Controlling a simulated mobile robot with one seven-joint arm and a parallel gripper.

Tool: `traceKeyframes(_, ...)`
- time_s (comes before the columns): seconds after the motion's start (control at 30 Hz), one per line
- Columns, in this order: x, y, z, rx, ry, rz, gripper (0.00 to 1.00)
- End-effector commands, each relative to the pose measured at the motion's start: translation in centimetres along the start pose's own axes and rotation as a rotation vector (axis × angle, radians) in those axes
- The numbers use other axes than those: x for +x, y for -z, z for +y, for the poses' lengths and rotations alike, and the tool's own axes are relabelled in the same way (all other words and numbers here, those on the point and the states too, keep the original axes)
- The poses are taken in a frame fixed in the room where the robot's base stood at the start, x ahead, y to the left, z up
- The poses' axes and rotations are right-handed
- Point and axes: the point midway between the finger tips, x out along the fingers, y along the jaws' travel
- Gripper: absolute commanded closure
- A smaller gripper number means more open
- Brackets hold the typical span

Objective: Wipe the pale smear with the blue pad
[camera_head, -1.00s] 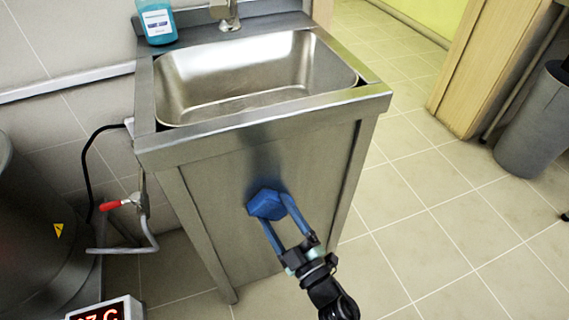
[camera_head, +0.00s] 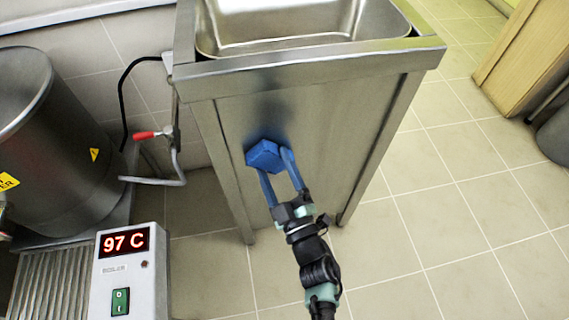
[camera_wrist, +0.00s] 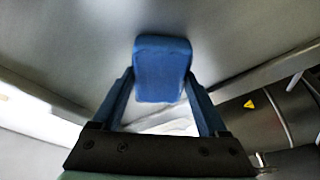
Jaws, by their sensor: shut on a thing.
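The blue pad (camera_head: 264,155) is held between the two blue fingers of my gripper (camera_head: 277,165), in front of the sink unit's steel front panel (camera_head: 330,120). The pad also shows in the wrist view (camera_wrist: 162,68), between the fingertips of my gripper (camera_wrist: 161,85). A dark bluish shade lies on the panel just above the pad. I cannot tell whether the pad touches the panel. I cannot make out a pale smear in either view; the pad and fingers cover part of the panel.
The sink basin (camera_head: 290,25) is above the panel. A red-handled valve (camera_head: 146,135) with a bent pipe is at its left. A dark boiler (camera_head: 45,145) and a control box reading 97 C (camera_head: 130,270) stand further left.

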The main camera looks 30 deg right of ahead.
Motion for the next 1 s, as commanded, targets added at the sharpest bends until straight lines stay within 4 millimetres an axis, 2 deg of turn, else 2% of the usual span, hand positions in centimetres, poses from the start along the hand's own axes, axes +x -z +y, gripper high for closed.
traceKeyframes(0.17,0.2,0.5,-0.3,0.001,0.001,0.003,0.68)
traceKeyframes(0.53,0.5,2.0,1.4,0.000,0.000,0.002,0.68)
traceKeyframes(1.0,0.1,-0.5,3.6,0.000,-0.002,0.000,0.68)
